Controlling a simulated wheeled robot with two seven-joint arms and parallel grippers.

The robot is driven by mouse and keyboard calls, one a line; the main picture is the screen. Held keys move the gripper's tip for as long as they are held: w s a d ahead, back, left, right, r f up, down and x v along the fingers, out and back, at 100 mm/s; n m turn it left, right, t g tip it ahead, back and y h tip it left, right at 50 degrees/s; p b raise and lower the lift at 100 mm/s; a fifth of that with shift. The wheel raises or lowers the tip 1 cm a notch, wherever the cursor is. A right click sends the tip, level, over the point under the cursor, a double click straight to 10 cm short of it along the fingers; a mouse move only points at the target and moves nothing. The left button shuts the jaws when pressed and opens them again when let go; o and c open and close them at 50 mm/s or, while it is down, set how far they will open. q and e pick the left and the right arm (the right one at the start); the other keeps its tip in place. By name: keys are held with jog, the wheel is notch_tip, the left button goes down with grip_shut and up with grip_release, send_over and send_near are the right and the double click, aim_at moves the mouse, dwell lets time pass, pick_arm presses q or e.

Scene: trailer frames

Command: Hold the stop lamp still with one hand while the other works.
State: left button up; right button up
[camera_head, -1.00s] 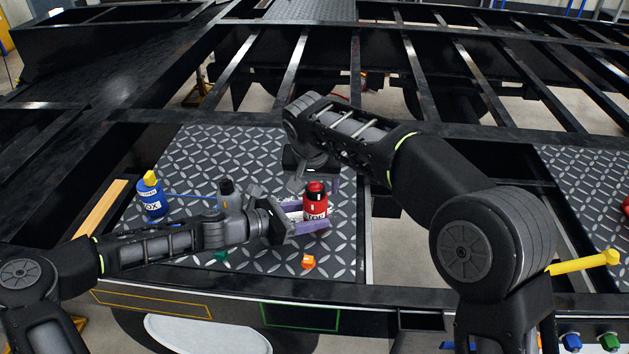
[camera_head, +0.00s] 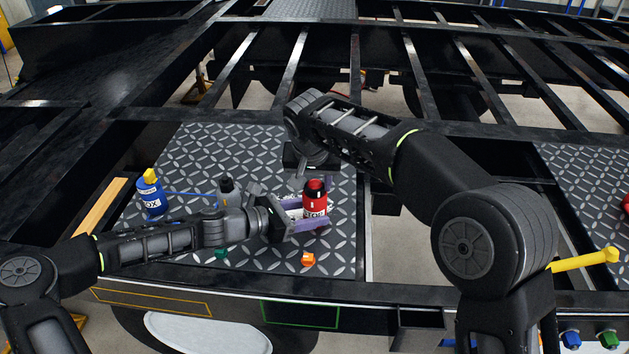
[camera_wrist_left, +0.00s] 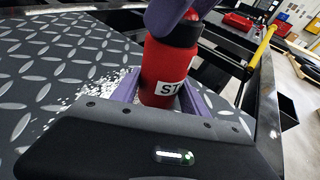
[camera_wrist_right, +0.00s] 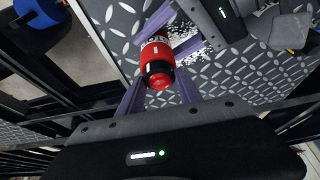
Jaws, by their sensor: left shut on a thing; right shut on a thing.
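The stop lamp (camera_head: 315,202) is a red cylinder with a black collar and a white label, standing on the diamond plate. My left gripper (camera_head: 310,213) is shut on its lower body from the left; in the left wrist view the purple fingers flank the lamp (camera_wrist_left: 165,72). My right gripper (camera_head: 317,181) comes from behind and above. In the right wrist view its fingers (camera_wrist_right: 160,80) sit either side of the lamp's black and red top (camera_wrist_right: 158,72), shut on it. The right fingertips are partly hidden in the head view.
A green piece (camera_head: 221,253) and an orange piece (camera_head: 308,259) lie in front. The plate (camera_head: 232,146) is clear behind. Open frame beams lie beyond.

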jog(key=n+y, duration=0.1)
jog(key=n, duration=0.2)
jog(key=n+y, duration=0.1)
jog(key=n, duration=0.2)
jog(key=shift+g, duration=0.4)
jog(key=o, duration=1.4)
jog(key=shift+n, duration=0.3)
jog(key=shift+r, duration=0.1)
jog(key=v, duration=1.1)
jog(key=shift+s+d+r, duration=0.15)
jog(key=shift+d+r, duration=0.15)
jog(key=shift+r, duration=0.05)
pick_arm(q)
jog(key=o, duration=1.1)
jog(key=shift+c, duration=0.2)
